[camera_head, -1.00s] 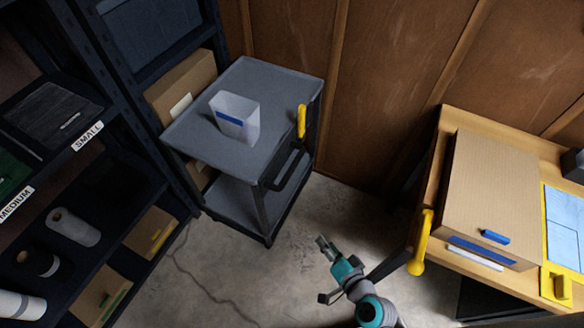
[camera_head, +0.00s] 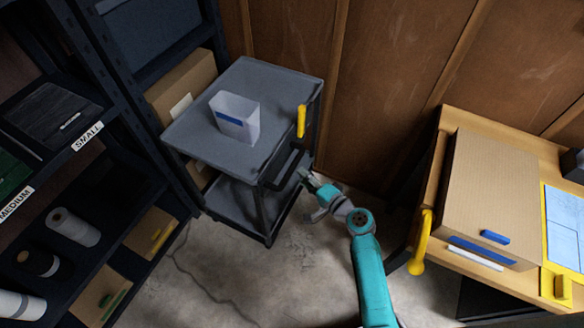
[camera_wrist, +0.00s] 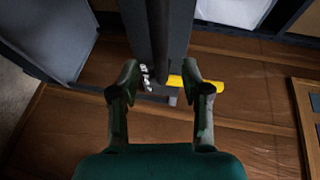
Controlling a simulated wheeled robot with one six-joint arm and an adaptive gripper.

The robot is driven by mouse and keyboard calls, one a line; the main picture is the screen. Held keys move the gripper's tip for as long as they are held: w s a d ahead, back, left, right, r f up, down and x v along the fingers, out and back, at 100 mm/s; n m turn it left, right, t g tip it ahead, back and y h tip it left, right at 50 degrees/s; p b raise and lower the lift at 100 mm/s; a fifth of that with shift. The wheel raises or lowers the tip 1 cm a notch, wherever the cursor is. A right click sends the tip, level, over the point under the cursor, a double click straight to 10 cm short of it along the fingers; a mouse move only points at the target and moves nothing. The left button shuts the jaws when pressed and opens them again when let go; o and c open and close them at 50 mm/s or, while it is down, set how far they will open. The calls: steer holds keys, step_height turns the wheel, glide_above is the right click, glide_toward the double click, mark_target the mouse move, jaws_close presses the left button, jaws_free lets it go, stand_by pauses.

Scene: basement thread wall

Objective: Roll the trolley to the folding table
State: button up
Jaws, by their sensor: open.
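The grey two-shelf trolley (camera_head: 285,82) stands by the back wall, left of centre, with a dark push handle (camera_head: 290,170) on its right side. In the wrist view, a dark bar (camera_wrist: 158,40), apparently this handle, runs down towards the space between my fingertips. My gripper (camera_head: 306,178) is open beside the handle; whether the bar lies between the fingers or just beyond them, I cannot tell. It also shows in the wrist view (camera_wrist: 162,82). A wooden-topped table (camera_head: 530,147), apparently the folding table, stands at the right, apart from the trolley.
A white bin with a blue stripe (camera_head: 236,118) stands on the trolley's top. A yellow piece (camera_head: 301,121) is at its right edge. Dark shelving (camera_head: 90,60) borders the left. A cardboard box (camera_head: 495,190) sits on the table. Concrete floor (camera_head: 240,270) is clear in front.

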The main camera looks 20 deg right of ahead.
mark_target(292, 168)
steer(key=x, duration=0.6)
steer(key=shift+w+a, duration=0.15)
steer(key=shift+w, duration=0.2)
jaws_close()
